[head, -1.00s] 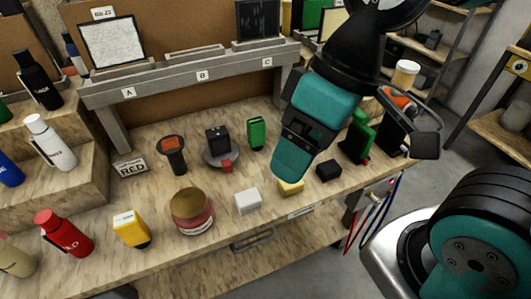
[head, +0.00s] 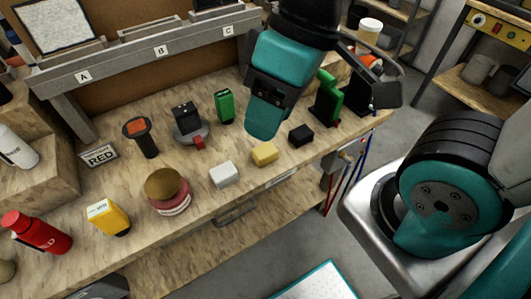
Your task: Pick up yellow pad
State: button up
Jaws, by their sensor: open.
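The yellow pad (head: 264,153) is a small block lying flat near the front edge of the wooden bench. It sits between a white block (head: 223,174) on its left and a black block (head: 301,134) on its right. My gripper (head: 264,118), teal and black, hangs from above, just behind and above the yellow pad in the picture. I see a gap between its lower end and the pad, and nothing is held. The fingertips do not show clearly. The whole top of the pad is in view.
A green case (head: 225,106) and a black device on a round grey base (head: 190,130) stand behind. A taller green object (head: 326,97) stands right.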

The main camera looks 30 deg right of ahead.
aim_at(263, 155)
jog(key=z, duration=1.6)
jog(key=k, duration=0.75)
jog(key=u, duration=1)
jog(key=i, duration=0.5)
jog(key=u, duration=0.1)
